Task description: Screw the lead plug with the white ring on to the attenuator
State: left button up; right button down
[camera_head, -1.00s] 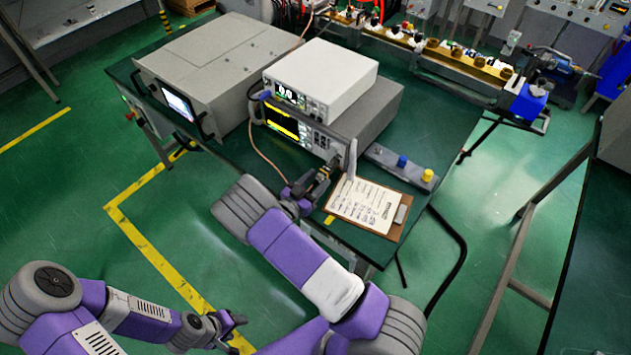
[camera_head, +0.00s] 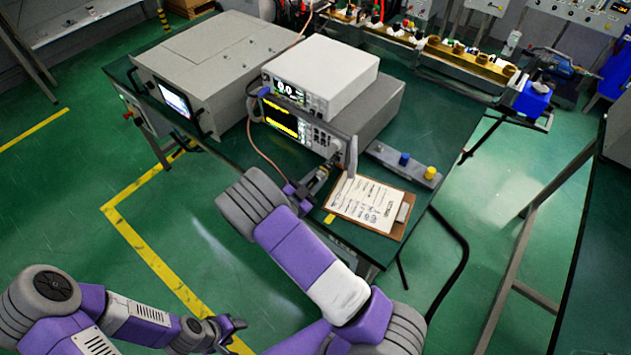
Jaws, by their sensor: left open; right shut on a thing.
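My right gripper (camera_head: 325,174) is in front of the lower right of the instrument with the yellow-lit screen (camera_head: 283,122), just above the clipboard's left edge. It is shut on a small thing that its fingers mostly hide. A thin copper-coloured lead (camera_head: 262,157) hangs from the instrument's left side and runs down to this gripper, so the held thing looks like the lead plug. I cannot make out a white ring or the attenuator at this size, nor whether plug and attenuator touch. My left gripper (camera_head: 232,325) is open and empty over the floor, away from the table.
A clipboard with paper (camera_head: 366,203) lies at the table's front edge. A grey strip (camera_head: 385,155) with a blue cap (camera_head: 404,159) and a yellow cap (camera_head: 430,173) lies right of the instrument. A white unit (camera_head: 325,72) sits on top. A large grey cabinet (camera_head: 210,60) stands left.

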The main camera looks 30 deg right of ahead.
jog(key=c, duration=0.9)
grip_release()
jog(key=p+v, duration=0.1)
jog(key=v, duration=0.6)
jog(key=shift+s+a, duration=0.1)
jog(key=shift+a, duration=0.25)
